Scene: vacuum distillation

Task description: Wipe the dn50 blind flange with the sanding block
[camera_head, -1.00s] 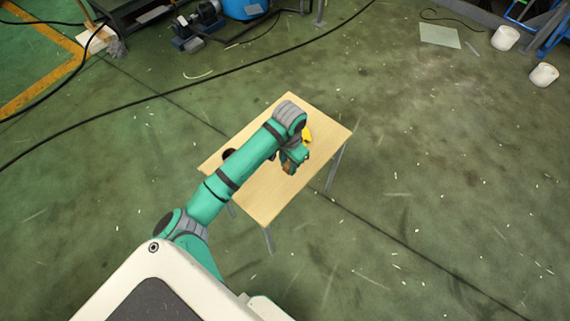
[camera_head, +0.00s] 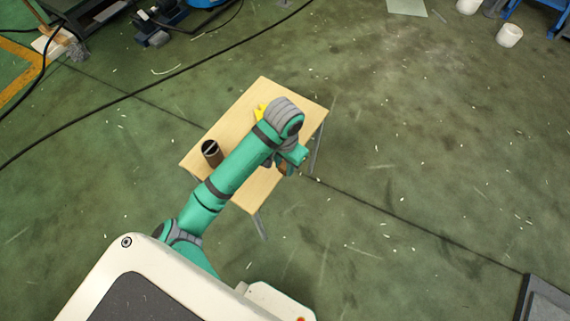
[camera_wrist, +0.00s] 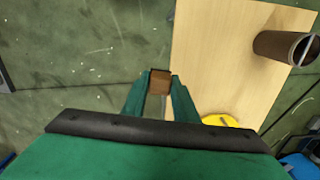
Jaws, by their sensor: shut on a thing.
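My gripper (camera_head: 291,163) is shut on a small brown block (camera_wrist: 159,79), which looks like the sanding block. The gripper is near the right edge of the table in the head view. A dark brown upright cylinder (camera_head: 211,153) stands on the left part of the table, apart from the gripper. It also shows in the wrist view (camera_wrist: 272,45). A thin pale strip crosses its open end. I cannot tell whether this is the blind flange; no other flange is visible.
The small wooden table (camera_head: 300,107) has bare top around the cylinder. A yellow object (camera_head: 260,110) lies on it, partly behind my arm; it also shows in the wrist view (camera_wrist: 222,121). A black cable (camera_head: 110,104) crosses the green floor. A grey box edge (camera_head: 545,298) is at lower right.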

